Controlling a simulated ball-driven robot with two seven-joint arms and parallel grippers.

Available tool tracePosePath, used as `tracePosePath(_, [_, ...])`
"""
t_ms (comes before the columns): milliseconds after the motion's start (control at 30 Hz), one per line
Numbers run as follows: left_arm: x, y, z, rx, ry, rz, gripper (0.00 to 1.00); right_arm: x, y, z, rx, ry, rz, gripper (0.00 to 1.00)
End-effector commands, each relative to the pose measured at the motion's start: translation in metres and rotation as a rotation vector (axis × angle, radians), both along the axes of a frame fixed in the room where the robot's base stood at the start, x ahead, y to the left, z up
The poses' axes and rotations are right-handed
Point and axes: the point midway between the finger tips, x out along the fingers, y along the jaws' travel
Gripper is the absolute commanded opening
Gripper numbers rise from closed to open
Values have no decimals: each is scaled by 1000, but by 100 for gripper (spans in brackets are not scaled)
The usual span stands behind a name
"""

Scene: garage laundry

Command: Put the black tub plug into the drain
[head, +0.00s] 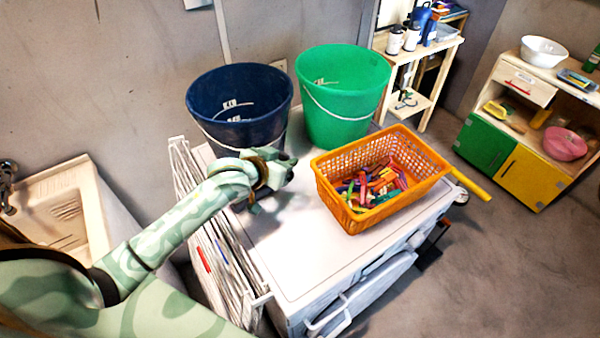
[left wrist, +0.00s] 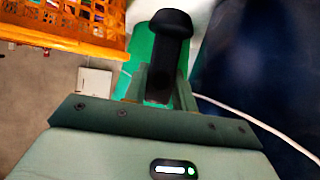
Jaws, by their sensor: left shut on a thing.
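My left gripper (head: 283,170) is over the white worktop, in front of the blue bucket and left of the orange basket. In the left wrist view the gripper (left wrist: 160,85) is shut on a black piece with a rounded, wider end, which looks like the black tub plug (left wrist: 168,40). The plug cannot be made out in the head view. A pale sink basin (head: 70,212) with a tap (head: 6,185) stands at the far left; I cannot make out a drain opening in it. My right gripper is not in view.
A blue bucket (head: 238,100) and a green bucket (head: 345,85) stand at the back of the worktop (head: 300,265). An orange basket (head: 345,205) of coloured pieces sits at right. A wire rack (head: 215,250) lines the worktop's left side, towards the sink.

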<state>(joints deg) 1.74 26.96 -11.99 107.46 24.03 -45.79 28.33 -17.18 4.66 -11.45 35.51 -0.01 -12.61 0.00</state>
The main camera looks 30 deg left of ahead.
Motion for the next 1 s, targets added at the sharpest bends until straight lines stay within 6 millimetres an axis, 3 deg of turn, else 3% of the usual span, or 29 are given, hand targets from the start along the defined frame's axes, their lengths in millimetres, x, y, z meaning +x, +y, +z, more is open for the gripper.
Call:
tracePosePath(200, [38,-23,0,-2,-2,0,4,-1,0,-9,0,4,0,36])
tracePosePath(300, [35,-21,-16,0,4,0,4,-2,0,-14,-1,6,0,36])
tracePosePath(533, [35,-21,-30,0,3,0,4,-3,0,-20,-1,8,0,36])
tracePosePath(767, [36,-22,-71,-2,3,0,4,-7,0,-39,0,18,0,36])
tracePosePath(1000, [38,-23,-70,0,0,0,4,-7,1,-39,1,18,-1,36])
